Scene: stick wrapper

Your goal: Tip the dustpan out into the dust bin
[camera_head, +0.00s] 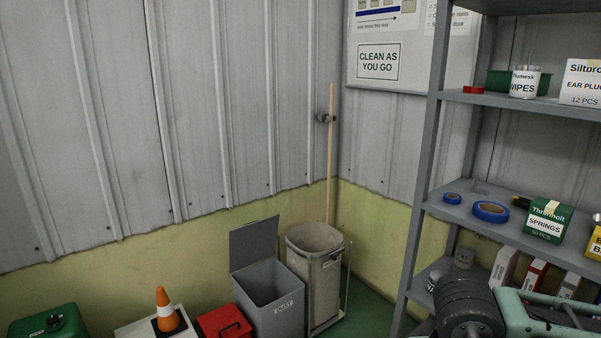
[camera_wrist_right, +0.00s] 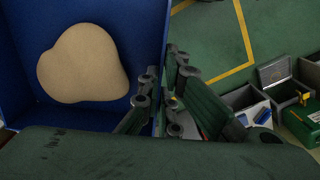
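The dust bin (camera_head: 275,319) is a grey box labelled DUST, in the lower middle of the head view. Its lid (camera_head: 254,243) stands raised at the back and its mouth is open. The dustpan (camera_wrist_right: 20,75) is blue and fills the upper left of the right wrist view, with a rounded tan heap of dust (camera_wrist_right: 82,64) in it. My right gripper (camera_wrist_right: 164,88) has its fingers on either side of the dustpan's right edge and appears shut on it. The dustpan and right gripper's fingers are outside the head view. My left gripper is in neither view.
A tall beige bin (camera_head: 315,266) with a pole stands right of the dust bin. A red box (camera_head: 222,323) and an orange cone (camera_head: 166,312) stand on its left. A loaded metal shelf (camera_head: 480,215) is at right. Green floor (camera_wrist_right: 215,30) shows in the wrist view.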

